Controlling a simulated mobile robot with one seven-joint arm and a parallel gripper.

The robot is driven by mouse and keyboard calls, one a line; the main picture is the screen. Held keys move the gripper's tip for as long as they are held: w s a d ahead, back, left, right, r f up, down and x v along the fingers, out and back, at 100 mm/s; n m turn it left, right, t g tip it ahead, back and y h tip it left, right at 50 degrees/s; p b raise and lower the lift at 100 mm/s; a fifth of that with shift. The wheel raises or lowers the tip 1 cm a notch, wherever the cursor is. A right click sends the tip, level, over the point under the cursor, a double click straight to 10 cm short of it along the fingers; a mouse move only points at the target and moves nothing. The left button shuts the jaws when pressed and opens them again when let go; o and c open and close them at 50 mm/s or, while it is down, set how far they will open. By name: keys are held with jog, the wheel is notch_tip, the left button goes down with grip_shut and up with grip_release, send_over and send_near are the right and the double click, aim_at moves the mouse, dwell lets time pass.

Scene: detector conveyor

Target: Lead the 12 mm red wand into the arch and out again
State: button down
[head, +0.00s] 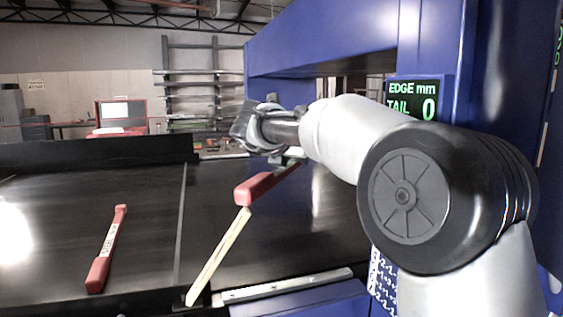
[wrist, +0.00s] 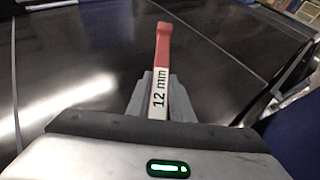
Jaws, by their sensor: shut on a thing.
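My gripper (head: 290,158) is shut on the 12 mm red wand (head: 258,188) and holds it over the black belt, left of my forearm. In the wrist view, the wand (wrist: 163,45) sticks out between the two grey fingers (wrist: 161,88), its white "12 mm" label facing the camera and its red end pointing away over the belt. The blue arch (head: 325,45) spans the belt behind my arm. The wand appears outside the arch, on its near side. My forearm hides part of the opening.
Another red wand (head: 106,248) with a pale label lies on the belt (head: 60,210) at left. A wooden stick (head: 217,258) slants near the belt's front edge; whether it touches the held wand is unclear. A display (head: 413,100) on the arch reads "EDGE mm TAIL 0".

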jog(key=w+d, duration=0.2)
jog(key=d, duration=0.6)
jog(key=w+d, duration=0.3)
jog(key=d, duration=0.4)
jog(key=s+a+p, duration=0.2)
jog(key=s+a, duration=0.2)
jog(key=a, duration=0.8)
jog(key=s+a+p, duration=0.1)
jog(key=s+a, duration=0.3)
jog(key=a, duration=0.9)
jog(key=s+a+p, duration=0.2)
jog(key=s+a, duration=0.2)
jog(key=a, duration=0.8)
jog(key=shift+s+a+p, duration=0.2)
jog(key=shift+a+p, duration=0.15)
jog(key=shift+a, duration=0.05)
